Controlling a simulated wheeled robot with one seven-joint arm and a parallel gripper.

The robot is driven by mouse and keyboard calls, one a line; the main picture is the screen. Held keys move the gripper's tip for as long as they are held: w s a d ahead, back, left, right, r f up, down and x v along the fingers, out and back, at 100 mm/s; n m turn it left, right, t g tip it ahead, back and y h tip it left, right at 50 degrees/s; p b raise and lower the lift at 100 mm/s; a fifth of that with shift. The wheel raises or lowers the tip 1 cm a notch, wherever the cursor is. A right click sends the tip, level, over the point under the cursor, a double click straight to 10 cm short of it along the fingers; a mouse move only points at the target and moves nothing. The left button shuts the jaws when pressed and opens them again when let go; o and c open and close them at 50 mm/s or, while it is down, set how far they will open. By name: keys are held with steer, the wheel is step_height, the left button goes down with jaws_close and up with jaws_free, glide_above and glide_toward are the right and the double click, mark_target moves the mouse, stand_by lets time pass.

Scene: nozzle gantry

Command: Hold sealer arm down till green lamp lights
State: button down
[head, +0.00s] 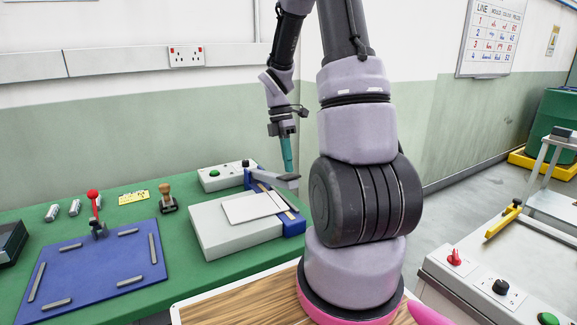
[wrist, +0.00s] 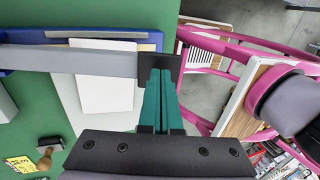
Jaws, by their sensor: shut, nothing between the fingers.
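The sealer (head: 222,232) is a pale box on the green bench with a blue bed along its right side. A white sheet (head: 250,206) lies on it and shows in the wrist view (wrist: 98,98). Its grey sealer arm (head: 272,179) stands raised off the bed; in the wrist view the arm (wrist: 75,64) runs to a dark end pad. My gripper (head: 288,168) is shut and empty, its teal fingers pointing down just over the arm's free end. I cannot tell whether they touch. A green lamp or button (head: 214,173) sits on the box behind; whether it is lit is unclear.
A blue mat (head: 95,262) with grey bars and a red-knobbed lever (head: 94,197) lies left on the bench. A wooden-handled stamp (head: 166,198) stands between mat and sealer. A pale machine (head: 480,275) with knobs stands at right.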

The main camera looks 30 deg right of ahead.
steer(key=shift+s+f, duration=0.15)
steer(key=shift+f, duration=0.25)
steer(key=shift+f, duration=0.1)
